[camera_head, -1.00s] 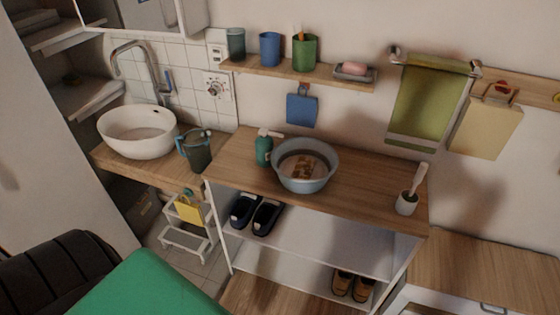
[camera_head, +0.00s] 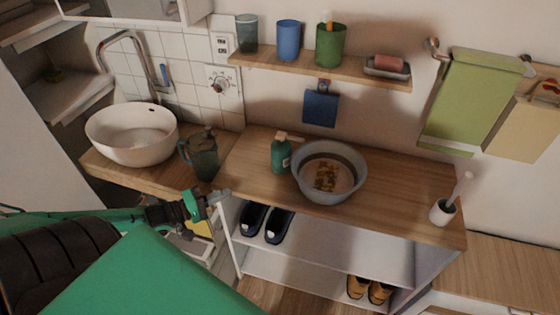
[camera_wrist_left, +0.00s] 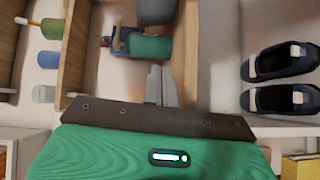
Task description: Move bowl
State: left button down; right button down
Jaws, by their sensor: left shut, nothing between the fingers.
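The bowl (camera_head: 313,196) is grey-blue and round, with something brown and patterned inside. It stands upright on the wooden counter (camera_head: 400,205), right of a green pump bottle (camera_head: 281,155). My left gripper (camera_head: 222,196) is at the counter's front left edge, below the jug and left of the bowl, apart from it. Its fingers (camera_wrist_left: 162,86) are together and empty in the left wrist view. My right gripper is not in view.
A dark jug (camera_head: 204,160) stands near the white basin (camera_head: 133,136) on the left. A white toilet brush holder (camera_head: 442,213) is at the counter's right end. Dark shoes (camera_head: 265,222) sit on the shelf below. A wall shelf (camera_head: 345,77) with cups hangs above.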

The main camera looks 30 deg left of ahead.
pick_arm(q)
notch_tip(320, 180, up, 2)
jog(key=p, duration=0.1)
send_near(298, 163)
jog(key=shift+h, duration=0.4)
jog(key=x, duration=0.4)
jog(key=shift+w+a+f, duration=0.15)
jog(key=shift+a+f, duration=0.1)
jog(key=shift+a, duration=0.1)
jog(key=shift+x, duration=0.9)
jog(key=shift+f, duration=0.1)
